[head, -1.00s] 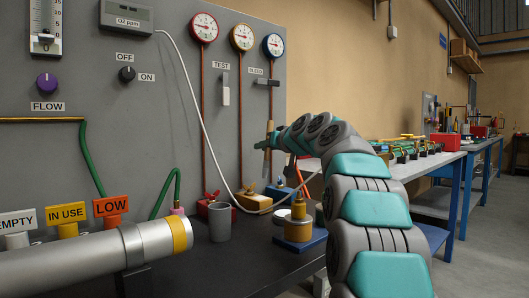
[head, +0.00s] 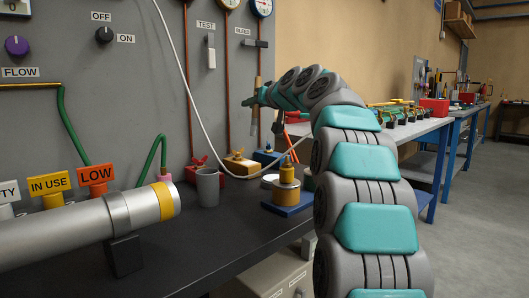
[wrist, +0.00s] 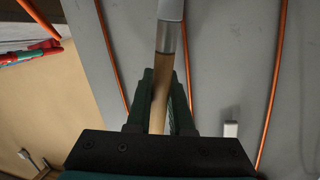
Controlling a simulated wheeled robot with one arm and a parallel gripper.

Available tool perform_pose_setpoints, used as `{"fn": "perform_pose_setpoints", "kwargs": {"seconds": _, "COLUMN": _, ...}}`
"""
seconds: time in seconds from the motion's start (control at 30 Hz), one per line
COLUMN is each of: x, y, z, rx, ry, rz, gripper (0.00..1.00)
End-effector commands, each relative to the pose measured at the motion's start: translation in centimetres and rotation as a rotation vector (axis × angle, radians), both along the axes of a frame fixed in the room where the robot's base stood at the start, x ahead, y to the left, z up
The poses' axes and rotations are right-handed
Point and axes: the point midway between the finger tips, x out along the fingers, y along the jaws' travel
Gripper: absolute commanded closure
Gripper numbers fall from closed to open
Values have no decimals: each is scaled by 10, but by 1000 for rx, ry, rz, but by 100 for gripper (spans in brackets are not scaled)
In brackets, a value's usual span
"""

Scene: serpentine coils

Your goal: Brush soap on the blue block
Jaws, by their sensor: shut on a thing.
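My gripper (head: 254,102) is shut on a brush with a wooden handle (wrist: 159,90) and a metal ferrule. The brush is upright in the head view, its grey end (head: 254,130) pointing down. In the wrist view that end runs out of the top of the picture. A blue block (head: 267,158) with a brass fitting sits at the foot of the grey panel. In the head view it shows below and slightly right of the brush, with a gap between them.
A red block (head: 208,169) and a yellow block (head: 240,164) stand left of the blue block. A white hose (head: 188,85) hangs across the panel. The bench front (head: 200,240) is clear.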

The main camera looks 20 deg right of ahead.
Motion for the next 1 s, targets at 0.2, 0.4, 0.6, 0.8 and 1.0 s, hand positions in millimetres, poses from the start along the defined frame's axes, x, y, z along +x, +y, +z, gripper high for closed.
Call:
{"fn": "perform_pose_setpoints", "kwargs": {"seconds": 0.2, "x": 0, "y": 0, "z": 0, "rx": 0, "ry": 0, "rz": 0, "gripper": 100}}
{"fn": "perform_pose_setpoints", "kwargs": {"seconds": 0.4, "x": 0, "y": 0, "z": 0, "rx": 0, "ry": 0, "rz": 0, "gripper": 100}}
{"fn": "perform_pose_setpoints", "kwargs": {"seconds": 0.6, "x": 4, "y": -9, "z": 4, "rx": -14, "ry": -19, "rz": 3, "gripper": 100}}
{"fn": "perform_pose_setpoints", "kwargs": {"seconds": 0.8, "x": 18, "y": -51, "z": 26, "rx": -98, "ry": -129, "rz": 11, "gripper": 100}}
{"fn": "perform_pose_setpoints", "kwargs": {"seconds": 1.0, "x": 24, "y": -91, "z": 43, "rx": -188, "ry": -233, "rz": 5, "gripper": 100}}
